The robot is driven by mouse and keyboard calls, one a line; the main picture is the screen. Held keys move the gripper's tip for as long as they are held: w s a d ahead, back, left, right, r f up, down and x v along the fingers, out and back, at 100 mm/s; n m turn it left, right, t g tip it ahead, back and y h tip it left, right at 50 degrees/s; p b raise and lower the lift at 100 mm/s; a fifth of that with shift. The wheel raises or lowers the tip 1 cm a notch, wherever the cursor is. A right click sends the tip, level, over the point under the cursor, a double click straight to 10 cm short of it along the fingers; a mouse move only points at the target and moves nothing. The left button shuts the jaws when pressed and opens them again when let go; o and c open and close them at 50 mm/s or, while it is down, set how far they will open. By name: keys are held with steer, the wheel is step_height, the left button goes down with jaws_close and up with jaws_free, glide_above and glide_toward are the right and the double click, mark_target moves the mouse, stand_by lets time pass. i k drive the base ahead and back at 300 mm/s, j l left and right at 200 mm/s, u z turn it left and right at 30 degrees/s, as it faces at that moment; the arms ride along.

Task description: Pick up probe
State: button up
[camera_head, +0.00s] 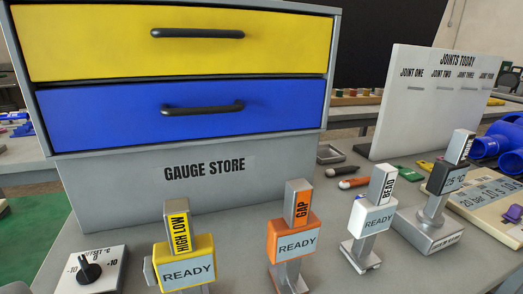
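Several gauges stand upright in a row on the grey cart top. The dark one at the right (447,178) has a display ending in "5 °C" and stands on a grey block base (428,232). The label on its upper part is steeply angled and hard to read; it looks like the probe. Left of it are a white gauge marked BEAD (373,217), an orange gauge marked GAP (295,238) and a yellow gauge marked HIGH LOW (185,262). The last two clearly show READY. My gripper is not in view.
A gauge store cabinet (120,185) with shut yellow (100,40) and blue (110,110) drawers stands behind. A white dial box (90,270) is front left. A JOINTS TODAY board (400,120) rises behind right. A beige panel (490,205) and blue pipe fittings (500,140) are far right.

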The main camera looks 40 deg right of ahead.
mark_target(447, 175)
steer(key=z, duration=1.9)
